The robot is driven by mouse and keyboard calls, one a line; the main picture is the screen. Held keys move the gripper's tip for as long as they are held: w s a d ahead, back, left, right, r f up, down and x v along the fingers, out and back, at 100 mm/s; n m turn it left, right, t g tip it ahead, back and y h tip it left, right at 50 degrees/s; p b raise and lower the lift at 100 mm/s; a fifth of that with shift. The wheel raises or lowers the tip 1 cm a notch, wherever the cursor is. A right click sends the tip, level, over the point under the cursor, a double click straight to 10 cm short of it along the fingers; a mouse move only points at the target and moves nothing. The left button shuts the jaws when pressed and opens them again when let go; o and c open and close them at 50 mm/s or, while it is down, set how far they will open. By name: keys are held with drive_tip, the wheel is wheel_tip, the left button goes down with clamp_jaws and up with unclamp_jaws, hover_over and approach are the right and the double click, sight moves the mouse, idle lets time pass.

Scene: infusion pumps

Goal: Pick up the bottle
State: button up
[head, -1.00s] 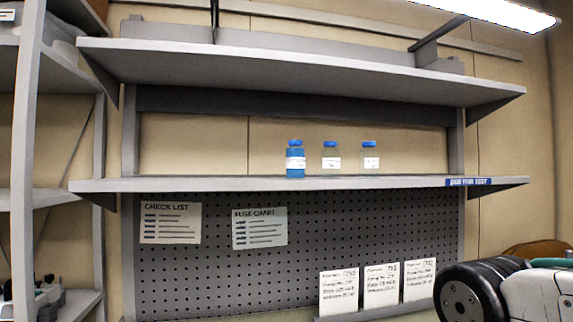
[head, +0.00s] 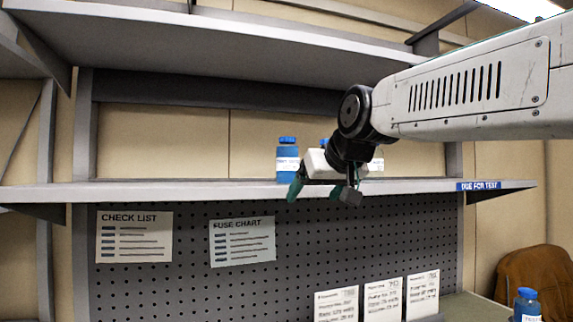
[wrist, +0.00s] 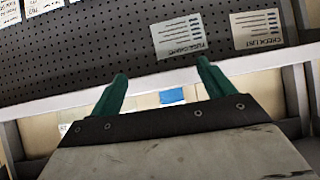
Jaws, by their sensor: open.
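A blue-filled bottle (head: 287,153) with a blue cap and white label stands upright on the middle shelf in the head view. Behind my arm, only the blue cap of a middle bottle (head: 324,142) and part of a right bottle (head: 376,165) show. My gripper (head: 316,190) has green fingers, is open, and is at the shelf's front edge, overlapping the blue bottle's lower right side. In the wrist view, which looks upside down, a blue patch (wrist: 172,96), seemingly part of a bottle, lies between the spread fingers (wrist: 162,71), beyond the shelf edge. I see nothing held.
The shelf (head: 180,194) has free room left of the bottles. An upper shelf (head: 220,52) hangs above. Below are a pegboard (head: 180,275) with papers and standing cards (head: 383,300). Another blue-capped bottle (head: 527,303) stands at the lower right near a brown chair (head: 540,275).

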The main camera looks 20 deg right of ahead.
sight(291, 139)
drive_tip(key=w+r+t, duration=0.1)
drive_tip(key=w+r, duration=0.1)
drive_tip(key=r, duration=0.1)
drive_tip(key=w+r, duration=0.3)
drive_tip(key=r, duration=0.1)
drive_tip(key=w+r+t, duration=0.1)
drive_tip(key=w+r, duration=0.2)
drive_tip(key=r, duration=0.1)
drive_tip(key=shift+w+a+r+t, duration=0.15)
drive_tip(key=shift+w+a+t, duration=0.15)
drive_tip(key=shift+a, duration=0.1)
drive_tip(key=shift+w+r, duration=0.1)
drive_tip(key=shift+w, duration=0.25)
drive_tip(key=x, duration=0.3)
drive_tip(key=f+x, duration=0.1)
drive_tip(key=x, duration=0.3)
drive_tip(key=shift+s, duration=0.15)
drive_tip(key=shift+r, duration=0.1)
drive_tip(key=c, duration=1.3)
drive_tip(key=shift+o, duration=0.2)
drive_tip(key=shift+r, duration=0.5)
drive_tip(key=r, duration=0.2)
drive_tip(key=shift+s+d+r, duration=0.1)
drive_tip(key=shift+s+r, duration=0.25)
drive_tip(key=s+d+r, duration=0.1)
drive_tip(key=s+d, duration=0.3)
drive_tip(key=s, duration=1.1)
